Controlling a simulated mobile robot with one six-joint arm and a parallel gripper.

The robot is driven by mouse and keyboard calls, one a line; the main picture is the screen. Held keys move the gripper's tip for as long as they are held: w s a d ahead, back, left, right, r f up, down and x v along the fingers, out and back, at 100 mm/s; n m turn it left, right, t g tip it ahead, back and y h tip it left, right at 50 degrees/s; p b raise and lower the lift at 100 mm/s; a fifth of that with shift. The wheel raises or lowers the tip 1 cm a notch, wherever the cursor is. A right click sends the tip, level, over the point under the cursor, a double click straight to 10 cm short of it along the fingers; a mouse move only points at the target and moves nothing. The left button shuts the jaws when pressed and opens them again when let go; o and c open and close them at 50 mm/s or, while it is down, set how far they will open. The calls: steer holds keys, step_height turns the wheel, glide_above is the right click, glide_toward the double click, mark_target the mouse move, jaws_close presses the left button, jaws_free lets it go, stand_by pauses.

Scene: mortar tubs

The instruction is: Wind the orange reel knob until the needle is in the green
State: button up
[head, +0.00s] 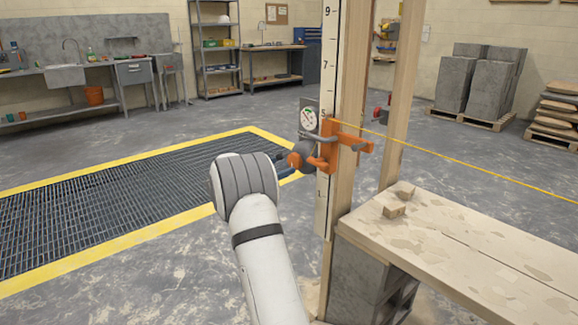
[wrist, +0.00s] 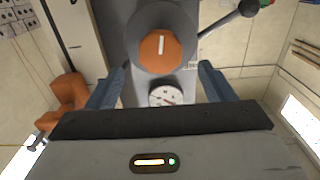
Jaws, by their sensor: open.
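The orange reel knob (wrist: 160,47) has flat sides and a white line, roughly upright in the wrist view. It sits on a round grey reel on a grey plate. In the head view the knob (head: 294,160) is partly hidden by my gripper. The white round gauge (wrist: 166,96) lies below the knob in the wrist view and also shows in the head view (head: 309,119). Its needle is too small to read against the green. My gripper (wrist: 164,67) is open, its fingers on either side of the knob with gaps showing; it touches nothing visible.
An orange bracket (head: 340,143) clamps the reel to a wooden post with a number scale. A yellow line (head: 470,172) runs right from it. A black-knobbed lever (wrist: 228,22) sticks out beside the reel. A plank bench (head: 465,240) stands at right.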

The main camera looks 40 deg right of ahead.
mark_target(293, 163)
steer(key=d, duration=0.2)
steer(key=d+b, duration=0.1)
steer(key=d, duration=0.2)
steer(key=shift+w, duration=0.2)
steer(key=shift+a, duration=0.1)
steer(key=shift+c, duration=0.2)
steer(key=c, duration=1)
steer(key=shift+o, duration=0.2)
steer(key=shift+m, duration=0.4)
steer(key=m, duration=0.4)
steer(key=shift+f+m, duration=0.15)
steer(key=shift+m, duration=0.25)
steer(key=m+b, duration=0.2)
steer(key=m, duration=0.4)
